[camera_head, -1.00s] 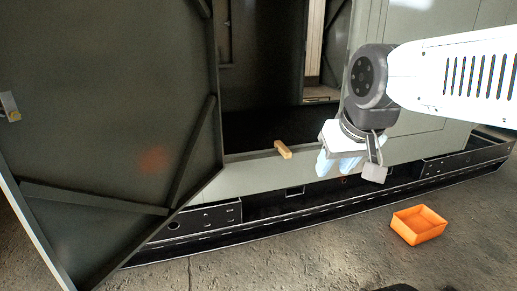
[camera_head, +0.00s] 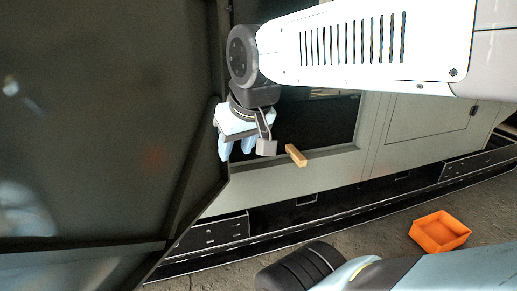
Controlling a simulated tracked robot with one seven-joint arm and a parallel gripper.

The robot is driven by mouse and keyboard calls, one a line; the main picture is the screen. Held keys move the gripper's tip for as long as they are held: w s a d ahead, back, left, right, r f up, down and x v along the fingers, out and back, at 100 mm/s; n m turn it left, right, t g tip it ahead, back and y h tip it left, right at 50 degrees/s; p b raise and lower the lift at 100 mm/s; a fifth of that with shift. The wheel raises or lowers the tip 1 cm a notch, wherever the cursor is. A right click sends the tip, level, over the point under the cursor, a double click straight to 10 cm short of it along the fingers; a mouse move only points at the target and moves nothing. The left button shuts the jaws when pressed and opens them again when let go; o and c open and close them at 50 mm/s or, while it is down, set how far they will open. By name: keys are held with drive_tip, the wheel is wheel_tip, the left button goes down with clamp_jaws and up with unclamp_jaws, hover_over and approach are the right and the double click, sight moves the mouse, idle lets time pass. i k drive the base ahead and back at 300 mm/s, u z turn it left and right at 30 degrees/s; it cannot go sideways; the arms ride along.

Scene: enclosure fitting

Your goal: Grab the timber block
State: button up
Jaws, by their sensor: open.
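The timber block (camera_head: 296,155) is a small tan bar. It lies on the sill of the enclosure's dark opening, with one end toward me. My gripper (camera_head: 236,150) hangs pointing down to the left of the block, near the open door's edge. Its pale fingers are apart and empty. The gripper does not touch the block in this view, though the depth gap between them is hard to judge.
The open enclosure door (camera_head: 100,130) fills the left side, close to my gripper. An orange tray (camera_head: 440,232) sits on the floor at the lower right. A dark slotted base rail (camera_head: 310,208) runs below the sill. Part of my own body shows at the bottom.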

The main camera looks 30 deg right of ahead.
sight(298, 158)
drive_tip(key=z, duration=0.15)
drive_tip(key=i, duration=1.1)
drive_tip(key=z, duration=0.9)
drive_tip(key=i, duration=0.65)
drive_tip(key=z, duration=0.45)
drive_tip(key=k, duration=0.8)
drive_tip(key=z, duration=0.25)
drive_tip(key=i, duration=0.8)
drive_tip(key=u, duration=0.15)
